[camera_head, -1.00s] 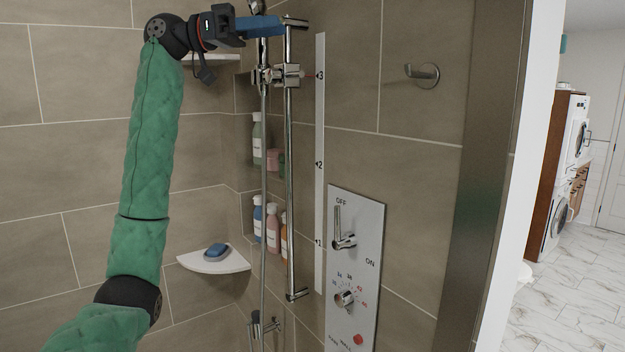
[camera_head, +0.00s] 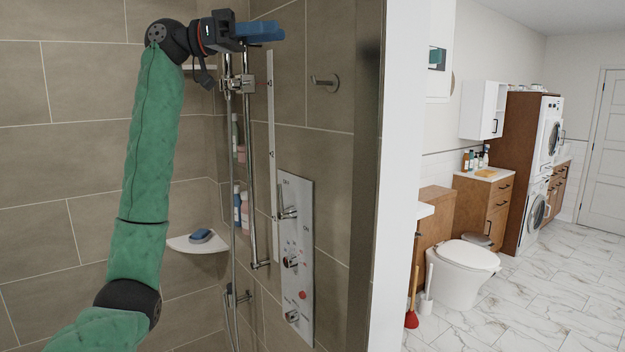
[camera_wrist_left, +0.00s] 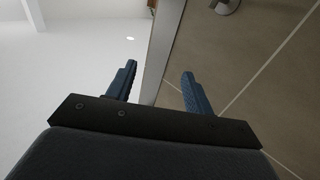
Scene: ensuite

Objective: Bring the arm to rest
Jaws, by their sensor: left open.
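My left arm, in a green sleeve, rises at the left of the head view and bends over at the top. Its left gripper (camera_head: 262,31) points to the right, in front of the upper part of the shower rail (camera_head: 250,170). In the left wrist view the left gripper (camera_wrist_left: 158,85) shows two blue fingers spread apart with nothing between them. Beyond the fingers are a pale wall edge and brown tile. My right gripper is not in view.
The shower has a control panel (camera_head: 297,250), a wall hook (camera_head: 326,82) and a corner shelf (camera_head: 197,245) with a blue item on it. Right of the white wall end (camera_head: 402,150) are a toilet (camera_head: 462,272), a red plunger (camera_head: 411,318) and cabinets. Marble floor (camera_head: 560,290) lies open at the right.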

